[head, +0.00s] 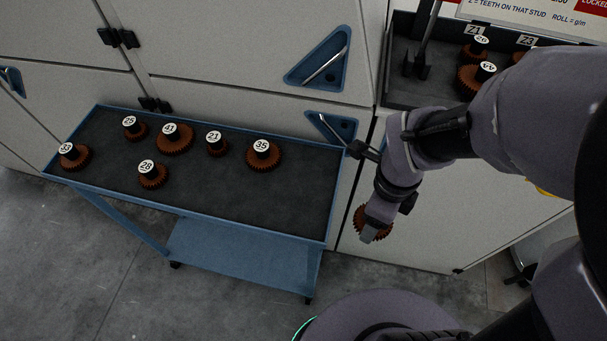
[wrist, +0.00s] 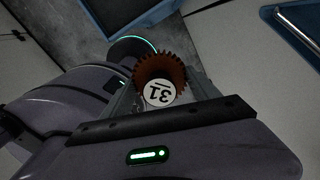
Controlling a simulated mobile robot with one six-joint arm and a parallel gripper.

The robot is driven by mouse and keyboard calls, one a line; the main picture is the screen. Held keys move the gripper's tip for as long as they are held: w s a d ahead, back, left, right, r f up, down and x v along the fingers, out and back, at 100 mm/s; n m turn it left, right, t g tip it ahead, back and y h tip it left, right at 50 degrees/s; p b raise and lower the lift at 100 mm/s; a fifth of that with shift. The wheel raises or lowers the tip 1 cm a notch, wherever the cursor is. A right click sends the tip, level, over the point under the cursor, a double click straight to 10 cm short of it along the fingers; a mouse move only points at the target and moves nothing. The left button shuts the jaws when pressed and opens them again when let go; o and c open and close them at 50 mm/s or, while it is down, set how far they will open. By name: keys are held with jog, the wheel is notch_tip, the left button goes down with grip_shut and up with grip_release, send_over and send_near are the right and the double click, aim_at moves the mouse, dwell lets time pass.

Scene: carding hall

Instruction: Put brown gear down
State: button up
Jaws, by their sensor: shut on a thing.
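My gripper (head: 372,226) is shut on a brown gear (head: 360,222) and holds it in the air, to the right of a blue trolley and in front of the pale cabinets. In the wrist view the held gear (wrist: 163,68) sits between the fingers (wrist: 158,93), and its white cap reads 31. The trolley's dark top (head: 225,193) carries several brown gears with numbered caps: 33 (head: 76,161), 25 (head: 138,134), 41 (head: 177,144), 21 (head: 216,149), 35 (head: 265,159) and 28 (head: 153,181).
The trolley top is bare at its front and right; a lower blue shelf (head: 240,258) lies beneath. At the upper right, a dark recess (head: 402,85) holds more brown gears (head: 468,82) near labels Z1 and Z3. Cabinets with blue recessed handles (head: 300,68) stand behind the trolley.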

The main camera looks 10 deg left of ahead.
jog(key=shift+s+a+r+m, duration=0.15)
jog(key=shift+s+m, duration=0.15)
jog(key=shift+m, duration=0.3)
jog(key=b, duration=0.2)
send_over(301, 211)
jog(key=shift+f, duration=0.8)
notch_tip(301, 211, down, 4)
jog(key=shift+r+b, duration=0.15)
jog(key=shift+b, duration=0.7)
jog(key=shift+r, duration=0.1)
jog(key=o, duration=1.5)
